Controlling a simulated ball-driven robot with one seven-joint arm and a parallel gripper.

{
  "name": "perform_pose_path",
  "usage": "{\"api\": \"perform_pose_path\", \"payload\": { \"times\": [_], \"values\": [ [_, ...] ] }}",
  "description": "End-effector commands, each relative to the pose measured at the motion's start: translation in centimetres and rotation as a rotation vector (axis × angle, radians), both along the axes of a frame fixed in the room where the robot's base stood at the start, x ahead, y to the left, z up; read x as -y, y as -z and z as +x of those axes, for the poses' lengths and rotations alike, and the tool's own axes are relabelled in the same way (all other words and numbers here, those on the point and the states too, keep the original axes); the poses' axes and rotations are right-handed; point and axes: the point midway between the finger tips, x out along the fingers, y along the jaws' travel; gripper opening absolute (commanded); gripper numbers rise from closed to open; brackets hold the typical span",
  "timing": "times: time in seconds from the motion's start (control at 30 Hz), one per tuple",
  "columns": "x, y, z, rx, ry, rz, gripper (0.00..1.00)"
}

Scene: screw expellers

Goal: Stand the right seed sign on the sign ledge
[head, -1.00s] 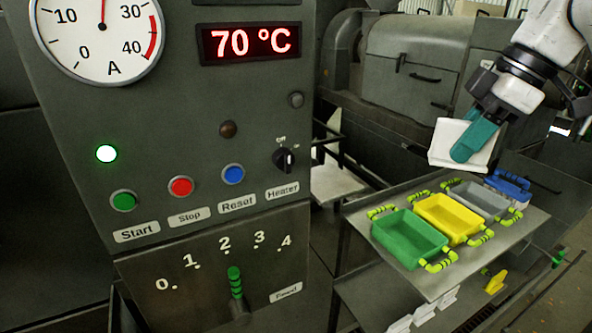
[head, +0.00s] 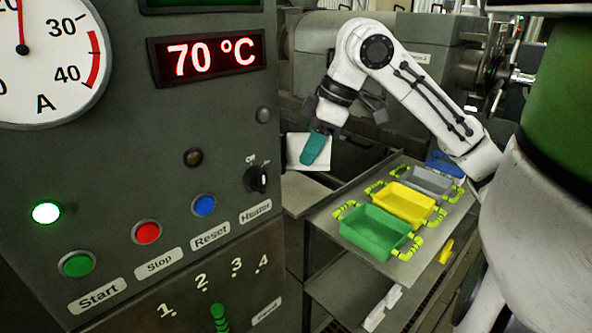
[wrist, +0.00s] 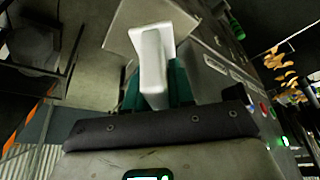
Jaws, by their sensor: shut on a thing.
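My gripper (head: 316,149) is shut on a white sign (head: 295,150), a plain pale plate seen beside the teal fingers in the head view. The sign (wrist: 152,62) also shows in the wrist view, gripped between the teal fingers and seen end-on. Its printed face is not visible to me. My gripper holds it in the air, left of the trays and close to the right edge of the control panel. I cannot make out the sign ledge for certain.
The grey control panel (head: 130,190) with its buttons and heater knob fills the left. A shelf top (head: 325,227) bears a green tray (head: 372,238), a yellow tray (head: 402,204), a grey tray (head: 428,182) and a blue object (head: 446,163). Machinery stands behind.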

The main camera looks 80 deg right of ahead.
Motion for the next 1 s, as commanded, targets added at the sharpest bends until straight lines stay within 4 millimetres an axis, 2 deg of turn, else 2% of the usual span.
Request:
{"api": "perform_pose_path", "payload": {
  "times": [0.1, 0.4, 0.6, 1.0],
  "values": [
    [0.5, 1.6, 1.3, -0.001, 0.001, 0.003, 0.00],
    [1.1, 3.8, 3.0, -0.001, 0.001, 0.001, 0.00],
    [1.1, 6.3, 2.9, -0.002, 0.003, 0.002, 0.00],
    [1.0, 7.1, 3.0, 0.001, 0.002, 0.001, 0.00]
  ]
}}
